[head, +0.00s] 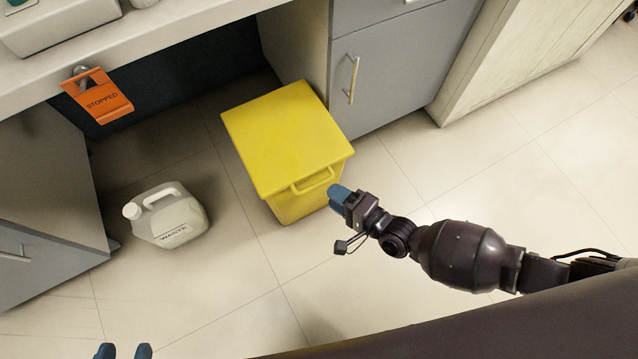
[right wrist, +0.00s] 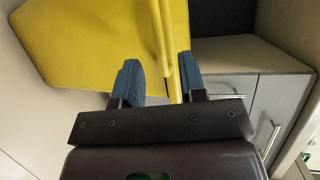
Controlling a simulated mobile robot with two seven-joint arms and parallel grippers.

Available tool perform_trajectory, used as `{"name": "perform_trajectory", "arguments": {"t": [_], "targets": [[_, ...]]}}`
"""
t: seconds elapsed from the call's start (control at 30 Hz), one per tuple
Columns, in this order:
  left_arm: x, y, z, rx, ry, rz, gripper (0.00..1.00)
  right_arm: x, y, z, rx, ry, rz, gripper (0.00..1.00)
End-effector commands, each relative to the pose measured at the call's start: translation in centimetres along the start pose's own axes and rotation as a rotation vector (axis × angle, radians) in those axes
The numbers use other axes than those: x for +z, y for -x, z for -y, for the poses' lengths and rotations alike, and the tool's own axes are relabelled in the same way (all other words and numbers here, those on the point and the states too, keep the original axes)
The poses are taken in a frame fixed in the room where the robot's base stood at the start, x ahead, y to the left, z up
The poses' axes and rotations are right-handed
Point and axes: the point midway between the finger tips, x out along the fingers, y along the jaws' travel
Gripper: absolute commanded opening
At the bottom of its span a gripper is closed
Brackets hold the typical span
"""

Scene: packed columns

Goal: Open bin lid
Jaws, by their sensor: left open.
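The yellow bin (head: 298,204) stands on the floor with its flat yellow lid (head: 280,130) down. A loop handle (head: 316,181) sticks out at the lid's front edge. My right gripper (head: 338,193) is just right of the handle, close to the bin's front corner. In the right wrist view my right gripper (right wrist: 160,78) has its blue fingers apart, with the yellow handle (right wrist: 164,40) running between or just beyond them. I cannot tell if they touch it. My left gripper (head: 124,351) shows only blue fingertips, apart and empty, at the bottom edge, far from the bin.
A white waste jug (head: 172,220) stands on the floor left of the bin. An orange "STOPPED" tag (head: 100,96) hangs from the counter edge (head: 150,38). Floor in front is clear.

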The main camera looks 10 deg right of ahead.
Motion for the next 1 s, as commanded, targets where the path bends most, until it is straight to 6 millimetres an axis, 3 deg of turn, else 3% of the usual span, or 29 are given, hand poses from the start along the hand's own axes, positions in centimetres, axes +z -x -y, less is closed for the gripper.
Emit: {"name": "perform_trajectory", "arguments": {"t": [0.1,0.33,0.77,1.0], "targets": [[0.2,0.0,0.1,-0.005,0.007,-0.013,0.43,0.1,-2.0,-0.3,0.001,-0.003,0.0,0.38],[0.0,0.0,0.3,-0.013,0.015,-0.042,0.43,0.1,-4.7,-0.2,0.002,-0.002,0.0,0.38],[-0.3,0.0,0.4,-0.017,0.019,-0.059,0.43,0.0,-5.5,-0.1,0.001,0.001,0.0,0.38],[-0.2,0.1,0.4,-0.017,0.019,-0.055,0.43,0.0,-5.4,-0.1,0.002,0.001,0.0,0.03]]}}
